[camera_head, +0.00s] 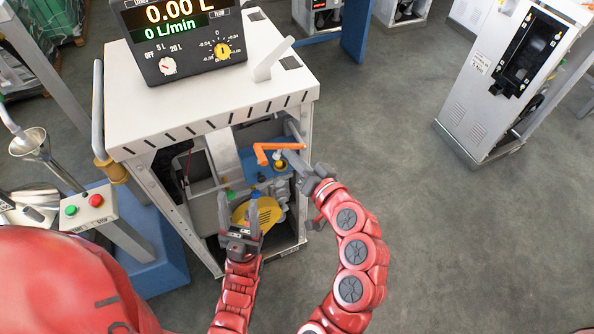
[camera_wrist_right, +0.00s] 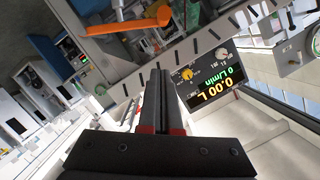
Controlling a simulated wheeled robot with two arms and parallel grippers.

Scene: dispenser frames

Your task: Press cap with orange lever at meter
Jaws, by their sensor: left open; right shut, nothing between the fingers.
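The meter (camera_head: 180,40), a dark box reading 0.00 L and 0 L/min, stands on the white cabinet top; it also shows in the right wrist view (camera_wrist_right: 212,86). The orange lever (camera_head: 268,150) is in the open cabinet front, above a blue plate; it also shows in the right wrist view (camera_wrist_right: 118,27). A small round yellow part (camera_head: 281,164) sits just below the lever; I cannot tell whether it is the cap. My right gripper (camera_head: 291,157) is shut and empty, close beside the lever; contact is unclear. My left gripper (camera_head: 239,203) is open and low, in front of a yellow disc (camera_head: 264,213).
The cabinet's metal posts (camera_head: 160,198) frame the opening on both sides. A button box with green and red buttons (camera_head: 88,207) and a metal funnel (camera_head: 28,141) stand at the left. Another white cabinet (camera_head: 480,100) stands at the right. The floor between is clear.

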